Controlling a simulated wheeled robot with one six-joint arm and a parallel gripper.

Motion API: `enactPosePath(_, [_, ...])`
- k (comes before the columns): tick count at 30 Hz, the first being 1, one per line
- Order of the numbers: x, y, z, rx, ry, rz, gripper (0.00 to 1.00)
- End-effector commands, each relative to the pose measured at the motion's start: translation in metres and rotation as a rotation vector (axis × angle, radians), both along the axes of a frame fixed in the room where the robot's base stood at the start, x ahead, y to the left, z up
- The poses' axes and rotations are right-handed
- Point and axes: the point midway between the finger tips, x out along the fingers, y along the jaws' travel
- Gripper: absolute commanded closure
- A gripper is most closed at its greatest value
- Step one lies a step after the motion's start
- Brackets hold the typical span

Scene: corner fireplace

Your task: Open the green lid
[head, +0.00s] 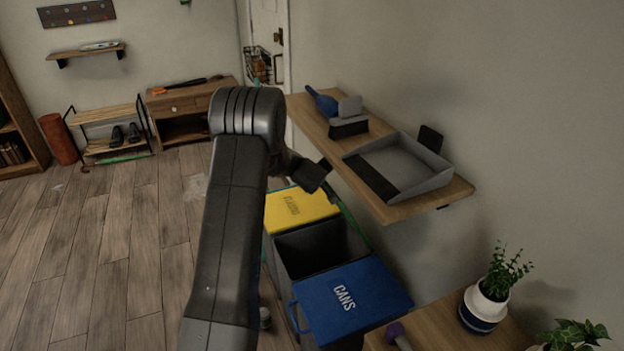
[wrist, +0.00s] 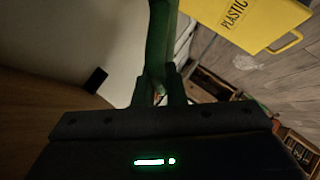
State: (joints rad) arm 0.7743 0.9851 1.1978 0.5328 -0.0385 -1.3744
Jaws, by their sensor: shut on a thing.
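The green lid (head: 353,220) shows in the head view as a thin green strip, seen nearly edge-on. It is raised at the wall side of the middle bin, whose dark inside (head: 318,246) shows open. In the wrist view, a green part of the lid (wrist: 160,38) runs up from between my fingers. My gripper (wrist: 160,94) is shut on this green part. In the head view, my gripper (head: 316,178) is below the shelf, and its fingertips are hard to make out there.
A yellow lid (head: 300,208) and a blue lid (head: 350,297), marked CANS, lie closed on either side. A wooden shelf (head: 455,190) with a grey tray (head: 430,178) juts out close to my gripper. A plant (head: 495,285) stands at the right.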

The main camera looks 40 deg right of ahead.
Motion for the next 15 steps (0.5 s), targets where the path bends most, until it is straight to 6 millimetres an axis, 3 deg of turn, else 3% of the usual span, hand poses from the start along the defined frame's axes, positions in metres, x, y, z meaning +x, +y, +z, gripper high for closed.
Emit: enactPosePath(15, [-0.0032, -0.0125, 0.0064, 0.001, 0.002, -0.002, 1.00])
